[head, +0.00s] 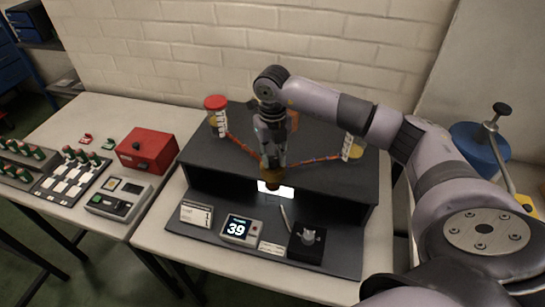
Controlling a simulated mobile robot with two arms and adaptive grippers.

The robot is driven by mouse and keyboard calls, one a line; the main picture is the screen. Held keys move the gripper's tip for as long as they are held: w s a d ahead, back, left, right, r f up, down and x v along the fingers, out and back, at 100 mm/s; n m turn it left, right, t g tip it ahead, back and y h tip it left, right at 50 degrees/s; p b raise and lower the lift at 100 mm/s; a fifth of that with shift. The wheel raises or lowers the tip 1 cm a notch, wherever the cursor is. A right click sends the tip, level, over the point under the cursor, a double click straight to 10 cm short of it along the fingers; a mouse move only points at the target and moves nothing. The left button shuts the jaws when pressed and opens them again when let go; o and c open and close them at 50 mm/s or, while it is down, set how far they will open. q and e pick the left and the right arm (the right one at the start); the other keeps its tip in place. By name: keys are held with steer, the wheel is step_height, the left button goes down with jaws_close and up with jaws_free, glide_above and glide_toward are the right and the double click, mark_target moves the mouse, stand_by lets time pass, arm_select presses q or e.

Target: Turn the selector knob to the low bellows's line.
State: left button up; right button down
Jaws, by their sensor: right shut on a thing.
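My right gripper (272,165) points down at the middle front of the dark stand (335,178). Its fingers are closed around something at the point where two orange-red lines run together. The held part is mostly hidden by the gripper; from its place it looks like the selector knob, and its pointing direction cannot be seen. The right line (318,159) runs to a second cylinder (348,146), partly hidden by my right arm. Which bellows is low cannot be told. My left gripper is out of view.
On the stand's lower shelf are a white card (197,214), a display reading 39 (238,229) and a black block with a metal fitting (308,240). A red box (147,150) and a grey device (118,198) stand on the left table. A blue drum (480,148) is at right.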

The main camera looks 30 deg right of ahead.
mark_target(273, 158)
steer(key=shift+w+d+r, duration=0.1)
steer(key=c, duration=1.3)
jaws_free()
step_height(273, 158, up, 12)
steer(key=shift+f, duration=0.1)
